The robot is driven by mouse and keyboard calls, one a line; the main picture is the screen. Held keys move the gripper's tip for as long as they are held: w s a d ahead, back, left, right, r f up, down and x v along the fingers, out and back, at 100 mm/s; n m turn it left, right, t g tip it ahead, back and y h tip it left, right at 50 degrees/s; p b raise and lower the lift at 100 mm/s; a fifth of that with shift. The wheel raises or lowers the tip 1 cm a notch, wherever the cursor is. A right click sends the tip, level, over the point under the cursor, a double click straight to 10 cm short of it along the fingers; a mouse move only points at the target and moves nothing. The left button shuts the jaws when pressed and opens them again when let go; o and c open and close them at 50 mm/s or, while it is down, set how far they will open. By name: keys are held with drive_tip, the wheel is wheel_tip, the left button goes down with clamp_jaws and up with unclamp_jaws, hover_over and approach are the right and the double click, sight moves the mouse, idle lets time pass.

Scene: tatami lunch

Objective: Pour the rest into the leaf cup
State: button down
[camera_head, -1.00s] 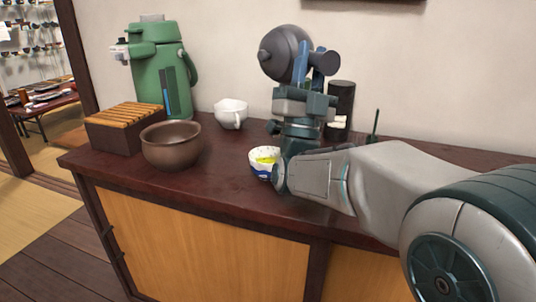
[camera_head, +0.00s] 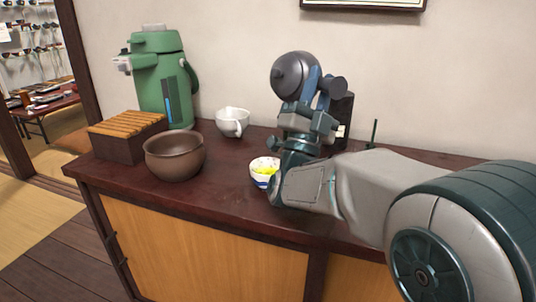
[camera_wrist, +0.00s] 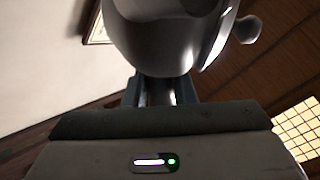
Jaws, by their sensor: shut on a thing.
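My gripper (camera_head: 312,98) is shut on a dark grey round teapot (camera_head: 294,74), raised well above the counter. The pot leans on its side, with a round knob-like part out to the right. In the wrist view the pot (camera_wrist: 165,45) fills the top middle, between the fingers. No stream of liquid shows. A small white cup with blue marks (camera_head: 262,181) stands on the counter below and left of the pot, apart from it. Yellow-green shows inside the cup. My wrist hides part of its right side. I cannot tell whether it bears a leaf pattern.
A white handled cup (camera_head: 230,122) stands farther back. A brown bowl (camera_head: 174,158), a slatted wooden box (camera_head: 118,146) and a green air pot (camera_head: 160,80) stand left. A dark canister (camera_head: 343,115) is close behind my gripper. The counter's front left (camera_head: 215,205) is clear.

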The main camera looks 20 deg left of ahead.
drive_tip(key=shift+w+d+f+m+g+h+p, duration=0.3)
drive_tip(key=shift+w+f+m+g+h+p, duration=0.25)
drive_tip(key=shift+f+m+g+p, duration=0.3)
drive_tip(key=w+d+f+m+g+y+p, duration=0.25)
drive_tip(key=w+d+f+g+p, duration=0.4)
drive_tip(key=g+p, duration=0.5)
wheel_tip(320, 180, up, 6)
drive_tip(key=w+a+g+p, duration=0.1)
drive_tip(key=p, duration=1)
drive_tip(key=shift+w+r+m, duration=0.25)
drive_tip(key=shift+m, duration=0.15)
